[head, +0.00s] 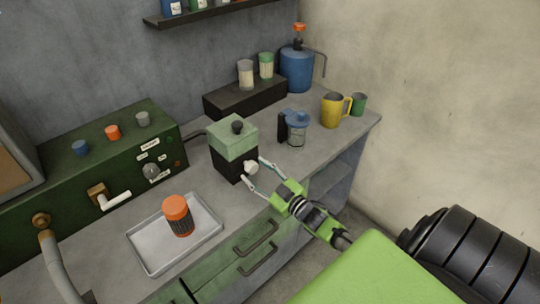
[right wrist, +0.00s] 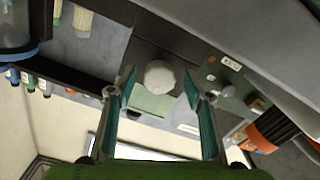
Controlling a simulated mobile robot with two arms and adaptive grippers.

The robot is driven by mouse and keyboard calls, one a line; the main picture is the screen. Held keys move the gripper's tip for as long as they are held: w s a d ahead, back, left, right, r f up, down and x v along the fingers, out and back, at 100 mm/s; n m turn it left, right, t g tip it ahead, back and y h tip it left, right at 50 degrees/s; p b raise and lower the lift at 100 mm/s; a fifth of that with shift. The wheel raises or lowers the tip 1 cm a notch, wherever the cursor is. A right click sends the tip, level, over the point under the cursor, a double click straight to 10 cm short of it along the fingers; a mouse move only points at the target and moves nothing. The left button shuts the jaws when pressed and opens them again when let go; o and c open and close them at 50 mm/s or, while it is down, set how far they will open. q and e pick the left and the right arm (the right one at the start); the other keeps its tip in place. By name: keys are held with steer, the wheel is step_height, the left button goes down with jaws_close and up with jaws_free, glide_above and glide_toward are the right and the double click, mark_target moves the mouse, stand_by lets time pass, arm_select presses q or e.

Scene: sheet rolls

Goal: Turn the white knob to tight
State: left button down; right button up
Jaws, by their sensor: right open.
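The white knob (head: 250,168) sticks out of the front of a small box-shaped machine (head: 236,136) with a pale green top and a dark lower body. In the right wrist view the knob (right wrist: 160,75) is a round, faceted white disc seen face-on. My right gripper (head: 253,171) is open, with one fingertip on each side of the knob. In the right wrist view the fingers (right wrist: 159,88) also flank it, with a gap on both sides. I cannot read any tight mark near the knob. My left gripper is not in view.
A green control box (head: 95,165) with a grey dial and white-handled lever stands left. A metal tray (head: 150,255) holds an orange-topped jar (head: 178,215). A glass jug (head: 295,130), yellow mug (head: 333,111) and green cup (head: 359,104) stand right of the machine.

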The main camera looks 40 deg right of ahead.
steer(key=s, duration=0.9)
steer(key=shift+s+d, duration=0.25)
steer(key=shift+d, duration=0.1)
